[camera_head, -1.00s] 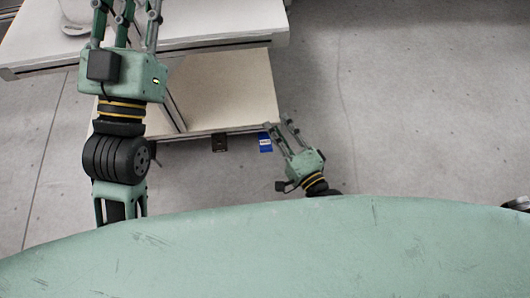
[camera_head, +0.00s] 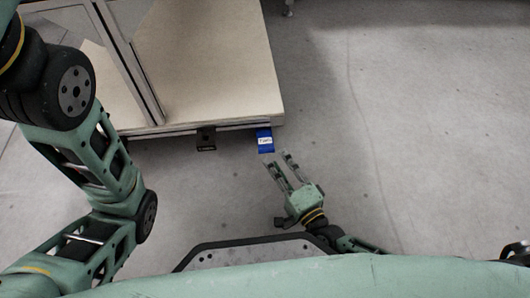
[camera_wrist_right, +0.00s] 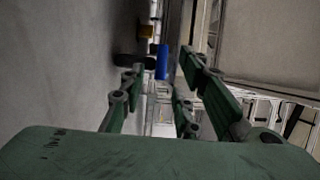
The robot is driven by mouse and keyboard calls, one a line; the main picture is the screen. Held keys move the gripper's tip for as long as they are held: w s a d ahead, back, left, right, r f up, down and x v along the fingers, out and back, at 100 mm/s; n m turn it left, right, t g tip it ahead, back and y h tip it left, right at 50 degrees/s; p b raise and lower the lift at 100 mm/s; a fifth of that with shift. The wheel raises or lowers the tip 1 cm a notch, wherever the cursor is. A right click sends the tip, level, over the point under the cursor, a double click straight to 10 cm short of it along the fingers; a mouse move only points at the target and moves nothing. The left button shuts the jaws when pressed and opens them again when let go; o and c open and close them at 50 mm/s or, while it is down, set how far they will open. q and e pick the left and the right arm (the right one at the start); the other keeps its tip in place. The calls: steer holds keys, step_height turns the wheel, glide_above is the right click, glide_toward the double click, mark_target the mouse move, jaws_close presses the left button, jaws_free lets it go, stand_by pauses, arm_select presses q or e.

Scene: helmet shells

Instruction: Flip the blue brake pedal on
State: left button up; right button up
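The blue brake pedal (camera_head: 265,140) carries a white label and sticks out from the front edge of the light-topped cart (camera_head: 215,60), near its right corner. It also shows in the right wrist view (camera_wrist_right: 162,62), ahead of the fingers. My right gripper (camera_head: 277,159) is low over the floor, just in front of the pedal. Its fingers are spread, with nothing between them, and point towards the cart. I see a small gap between fingertips and pedal in the head view. My left arm shows at the left, but its gripper is out of frame.
A black pedal (camera_head: 206,139) sits on the same cart edge, left of the blue one. A metal post or rail (camera_head: 128,60) of the cart rises left of it. Open grey floor (camera_head: 430,130) lies to the right.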

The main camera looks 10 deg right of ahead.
mark_target(265, 147)
steer(key=b+x, duration=0.2)
steer(key=x, duration=0.4)
steer(key=shift+w+b, duration=0.15)
steer(key=shift+b, duration=0.25)
steer(key=shift+w+a, duration=0.25)
steer(key=shift+w, duration=0.25)
jaws_close()
